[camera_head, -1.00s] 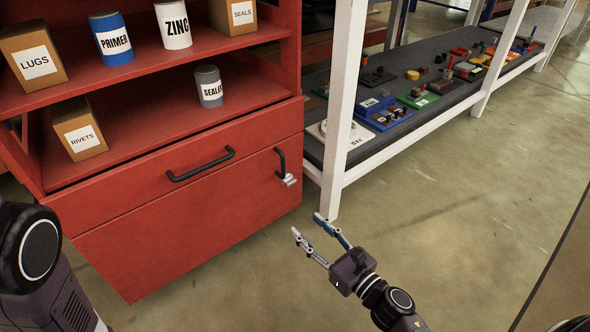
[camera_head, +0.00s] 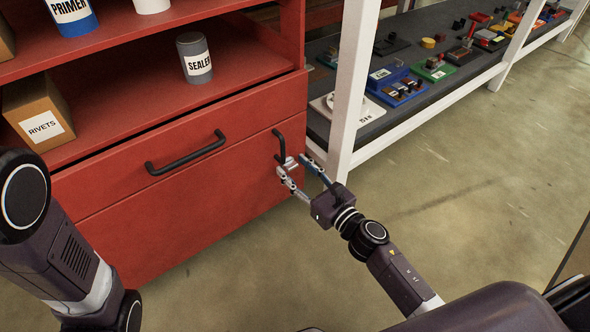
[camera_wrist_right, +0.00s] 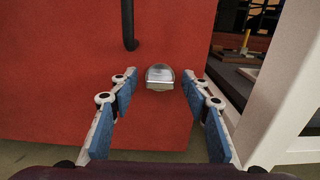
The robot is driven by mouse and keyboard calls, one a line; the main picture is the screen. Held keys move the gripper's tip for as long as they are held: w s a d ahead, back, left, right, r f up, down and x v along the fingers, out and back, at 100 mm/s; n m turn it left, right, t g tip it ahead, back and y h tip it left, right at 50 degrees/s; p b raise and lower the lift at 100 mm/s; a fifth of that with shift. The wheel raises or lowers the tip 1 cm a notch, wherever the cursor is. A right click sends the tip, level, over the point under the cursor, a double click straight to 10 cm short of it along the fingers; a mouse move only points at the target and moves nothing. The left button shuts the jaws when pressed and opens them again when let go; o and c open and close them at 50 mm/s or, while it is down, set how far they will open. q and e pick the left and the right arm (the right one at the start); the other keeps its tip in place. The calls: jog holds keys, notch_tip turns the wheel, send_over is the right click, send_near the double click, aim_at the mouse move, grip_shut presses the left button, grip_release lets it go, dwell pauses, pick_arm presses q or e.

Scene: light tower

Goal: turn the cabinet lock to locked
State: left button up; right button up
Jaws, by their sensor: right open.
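The red cabinet (camera_head: 220,205) stands at the left of the head view, with a black handle at its right edge. Its silver lock (camera_head: 289,163) sits just below that handle. In the right wrist view the lock (camera_wrist_right: 160,77) is a rounded metal knob, with its flat grip lying level, centred ahead between the fingers. My right gripper (camera_head: 303,171) is open with its fingers on either side of the lock; the wrist view also shows the open blue-padded fingers (camera_wrist_right: 158,100). I cannot tell whether either finger touches the lock. My left arm shows at the left, its gripper out of view.
A white rack post (camera_head: 349,85) stands close to the right of the lock. A long black handle (camera_head: 187,153) crosses the drawer front. The cabinet shelf holds a sealer can (camera_head: 194,58) and a rivets box (camera_head: 38,113). The floor (camera_head: 450,190) at right is clear.

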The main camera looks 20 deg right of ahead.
jog(key=shift+w, duration=0.15)
jog(key=shift+c, duration=0.4)
jog(key=c, duration=1)
jog(key=shift+c, duration=0.2)
